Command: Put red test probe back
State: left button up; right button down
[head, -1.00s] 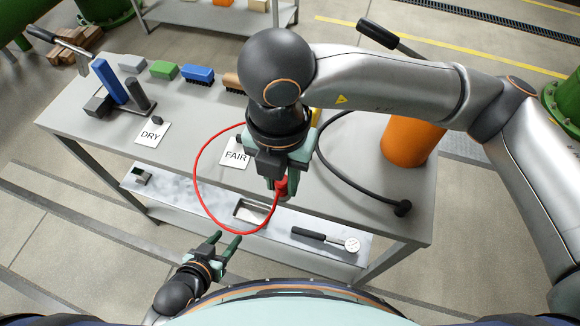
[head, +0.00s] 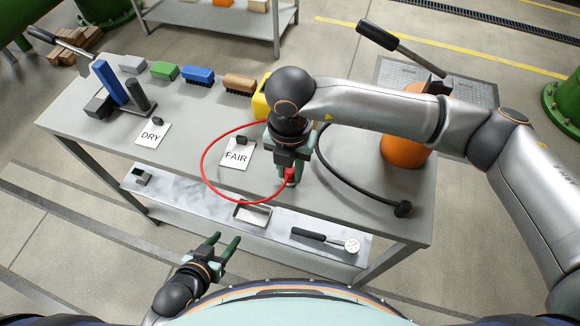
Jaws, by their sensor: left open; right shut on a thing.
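The red test probe (head: 290,176) is in the grip of my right gripper (head: 288,168), which points down over the front edge of the grey bench. The red cable (head: 204,160) loops out to the left from the probe and passes behind my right wrist. A yellow thing (head: 261,100) stands behind my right arm, mostly hidden by it. My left gripper (head: 227,243) is open and empty, low in front of the bench, apart from the probe and the cable.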

jog(key=c, duration=1.1)
grip_release()
jog(key=shift+f, duration=0.15)
jog(key=shift+c, duration=0.2)
jog(key=o, duration=0.5)
jog(key=shift+c, duration=0.2)
notch_tip(320, 180, up, 12)
jog(key=shift+r, duration=0.25)
